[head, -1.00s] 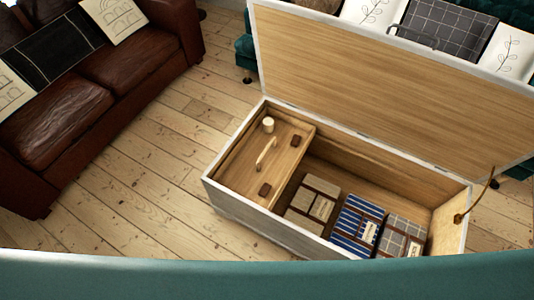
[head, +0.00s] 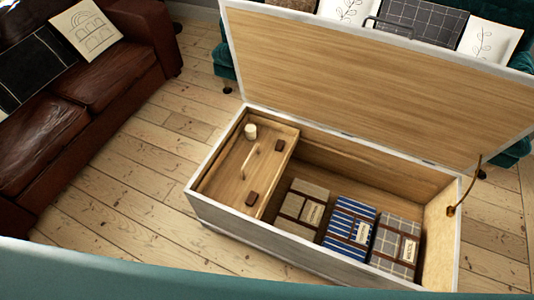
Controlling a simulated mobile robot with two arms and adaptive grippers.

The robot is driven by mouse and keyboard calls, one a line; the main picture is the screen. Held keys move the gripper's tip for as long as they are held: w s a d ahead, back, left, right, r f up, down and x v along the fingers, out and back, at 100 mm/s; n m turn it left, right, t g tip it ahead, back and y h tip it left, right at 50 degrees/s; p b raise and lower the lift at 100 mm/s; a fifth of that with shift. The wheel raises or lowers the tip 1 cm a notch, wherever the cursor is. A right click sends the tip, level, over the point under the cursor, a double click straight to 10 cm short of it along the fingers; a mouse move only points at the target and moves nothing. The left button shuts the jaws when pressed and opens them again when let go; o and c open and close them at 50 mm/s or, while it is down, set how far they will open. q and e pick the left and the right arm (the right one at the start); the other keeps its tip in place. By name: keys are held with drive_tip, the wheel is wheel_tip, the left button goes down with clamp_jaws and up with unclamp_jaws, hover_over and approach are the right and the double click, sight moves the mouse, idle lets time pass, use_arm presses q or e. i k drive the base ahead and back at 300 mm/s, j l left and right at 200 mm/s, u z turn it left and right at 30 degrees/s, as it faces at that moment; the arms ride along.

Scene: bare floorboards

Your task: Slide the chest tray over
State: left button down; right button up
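The chest (head: 325,269) stands open on the floor, its wooden-lined lid (head: 350,80) raised at the back. The wooden tray (head: 222,178) sits across the left end of the chest. It has a light bar handle (head: 250,160) in the middle, dark brown patches at two spots and a small cream cylinder (head: 250,131) at its far left corner. Three wrapped bundles lie in the open right part: a beige one (head: 302,207), a blue striped one (head: 348,232) and a grey checked one (head: 395,246). Neither gripper is in view.
A brown leather sofa (head: 95,90) is at the left. A green sofa with cushions (head: 491,36) stands behind the lid. A curved brass lid stay (head: 465,190) is at the chest's right end. Floorboards (head: 135,190) are clear between sofa and chest. A teal surface crosses the bottom edge.

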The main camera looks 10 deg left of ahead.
sight(244, 166)
drive_tip(key=j+z, duration=0.6)
drive_tip(key=z, duration=0.15)
drive_tip(key=j+z, duration=0.35)
drive_tip(key=k+j+z, duration=0.1)
drive_tip(key=j, duration=0.4)
drive_tip(key=k+j+z, duration=0.1)
drive_tip(key=j, duration=0.4)
drive_tip(key=k+j, duration=0.1)
drive_tip(key=j, duration=0.4)
drive_tip(key=z, duration=0.05)
